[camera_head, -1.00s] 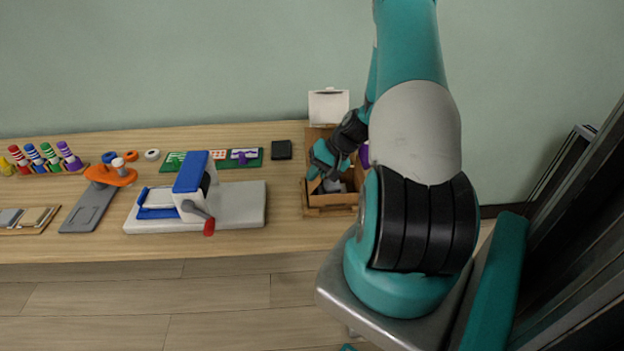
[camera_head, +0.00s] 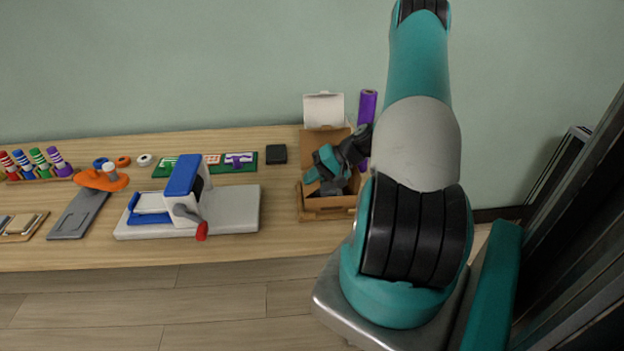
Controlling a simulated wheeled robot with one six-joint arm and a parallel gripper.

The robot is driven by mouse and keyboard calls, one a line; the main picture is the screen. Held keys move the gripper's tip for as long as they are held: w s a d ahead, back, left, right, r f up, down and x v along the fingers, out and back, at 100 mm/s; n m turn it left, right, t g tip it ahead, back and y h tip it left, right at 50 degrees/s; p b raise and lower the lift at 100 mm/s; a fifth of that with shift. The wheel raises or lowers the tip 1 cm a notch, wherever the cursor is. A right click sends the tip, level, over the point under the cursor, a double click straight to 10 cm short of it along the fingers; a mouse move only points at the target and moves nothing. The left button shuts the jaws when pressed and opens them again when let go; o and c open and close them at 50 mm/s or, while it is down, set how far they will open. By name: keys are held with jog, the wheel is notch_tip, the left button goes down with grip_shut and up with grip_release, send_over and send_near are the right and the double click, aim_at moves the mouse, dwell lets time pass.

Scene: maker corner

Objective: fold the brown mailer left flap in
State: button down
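The brown mailer (camera_head: 325,203) is an open cardboard box near the right end of the table. A brown back panel (camera_head: 318,139) stands up behind it, with a white box lid or panel (camera_head: 324,108) above that. My gripper (camera_head: 322,172) is over the left part of the mailer's opening, coming in from the right. The gripper and wrist hide much of the mailer's inside and its left flap, so I cannot tell the flap's angle. The fingertips are too small to show whether they are open or shut.
A purple roll (camera_head: 367,108) stands behind the mailer, close to my arm. A black square block (camera_head: 276,154) and a grey-and-blue press (camera_head: 225,208) are to the left. The table's front strip is clear.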

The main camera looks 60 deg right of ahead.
jog(key=c, duration=1.4)
grip_release()
jog(key=shift+o, duration=0.2)
notch_tip(320, 180, up, 20)
